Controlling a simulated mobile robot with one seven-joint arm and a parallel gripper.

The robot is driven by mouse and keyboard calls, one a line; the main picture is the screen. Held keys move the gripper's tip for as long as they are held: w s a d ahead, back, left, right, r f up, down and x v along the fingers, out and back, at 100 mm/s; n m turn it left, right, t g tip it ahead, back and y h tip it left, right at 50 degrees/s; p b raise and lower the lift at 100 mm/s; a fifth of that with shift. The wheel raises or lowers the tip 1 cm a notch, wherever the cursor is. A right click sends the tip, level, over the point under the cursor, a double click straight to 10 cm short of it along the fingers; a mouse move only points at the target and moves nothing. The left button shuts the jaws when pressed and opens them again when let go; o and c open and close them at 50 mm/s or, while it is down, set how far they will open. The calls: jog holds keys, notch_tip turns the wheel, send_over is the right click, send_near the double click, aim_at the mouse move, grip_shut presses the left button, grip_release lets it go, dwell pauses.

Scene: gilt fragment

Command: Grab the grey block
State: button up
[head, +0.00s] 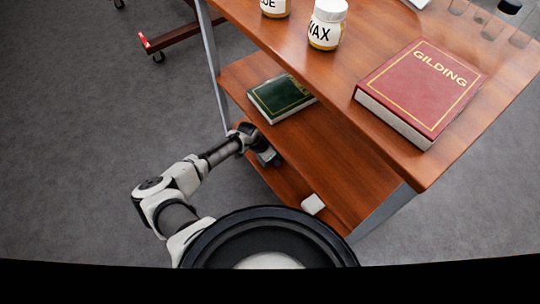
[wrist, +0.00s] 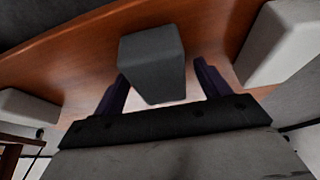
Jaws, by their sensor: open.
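The dark grey block (wrist: 152,58) is in the middle of the wrist view, on the brown wooden shelf. My gripper (wrist: 160,82) is open, with one dark finger on each side of the block's near end. The block's far part extends past the fingertips. I cannot tell whether either finger touches it. In the head view my gripper (head: 268,156) is at the left edge of the lower shelf, and the block cannot be told clearly from the gripper there.
A white block (head: 312,204) lies on the lower shelf (head: 285,185). Pale blocks flank the grey block in the wrist view, at left (wrist: 28,108) and right (wrist: 282,42). A green book (head: 280,97) lies on the middle shelf. The tabletop (head: 330,65) overhangs, holding a red book (head: 420,90) and jars.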

jog(key=c, duration=1)
jog(key=shift+r, duration=0.15)
